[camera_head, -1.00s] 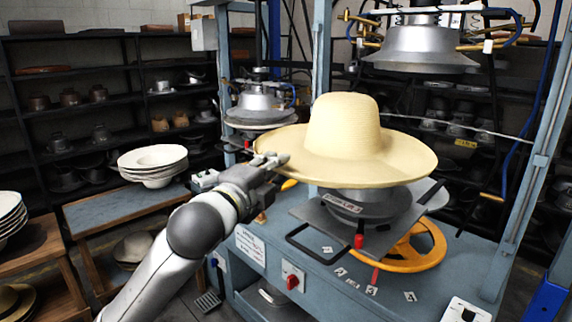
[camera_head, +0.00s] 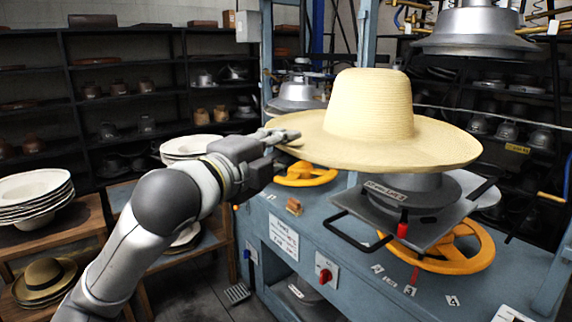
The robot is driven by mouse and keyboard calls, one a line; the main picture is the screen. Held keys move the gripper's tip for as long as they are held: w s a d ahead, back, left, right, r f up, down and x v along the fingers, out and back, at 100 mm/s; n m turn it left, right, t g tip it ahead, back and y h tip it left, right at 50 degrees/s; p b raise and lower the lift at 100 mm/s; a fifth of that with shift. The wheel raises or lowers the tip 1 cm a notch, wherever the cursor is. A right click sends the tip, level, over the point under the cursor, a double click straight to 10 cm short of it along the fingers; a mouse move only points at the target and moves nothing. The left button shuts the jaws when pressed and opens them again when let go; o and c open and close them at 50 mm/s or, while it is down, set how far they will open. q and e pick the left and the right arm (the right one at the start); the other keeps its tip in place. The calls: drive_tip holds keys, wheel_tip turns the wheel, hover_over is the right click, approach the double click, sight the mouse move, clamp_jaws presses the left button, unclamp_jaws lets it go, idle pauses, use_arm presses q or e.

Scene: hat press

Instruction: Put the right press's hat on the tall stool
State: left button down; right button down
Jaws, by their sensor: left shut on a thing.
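The pale straw hat (camera_head: 370,105) with a wide brim is at the right press, crown up and roughly level. It is over the press's round lower form (camera_head: 408,187); I cannot tell whether they touch. My left gripper (camera_head: 284,137) is shut on the left edge of the brim. My right gripper is not in view. Two low wooden stands show at the left: one with a bluish top (camera_head: 121,195), partly behind my left arm, and one with a brown top (camera_head: 88,214). I cannot tell which is the tall stool.
A stack of white hats (camera_head: 35,190) stands on the brown stand, and another white stack (camera_head: 190,146) is behind my left arm. The upper press head (camera_head: 475,30) hangs above right of the hat.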

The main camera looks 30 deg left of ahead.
use_arm(q)
drive_tip(key=s+b, duration=0.1)
drive_tip(key=b, duration=0.2)
drive_tip(key=shift+s+a+f, duration=0.15)
drive_tip(key=shift+s+a, duration=0.15)
drive_tip(key=shift+s, duration=0.05)
drive_tip(key=s, duration=0.2)
drive_tip(key=a, duration=0.1)
drive_tip(key=shift+s+r+b, duration=0.3)
drive_tip(key=shift+s+r, duration=0.05)
drive_tip(key=shift+s, duration=0.05)
drive_tip(key=shift+f, duration=0.1)
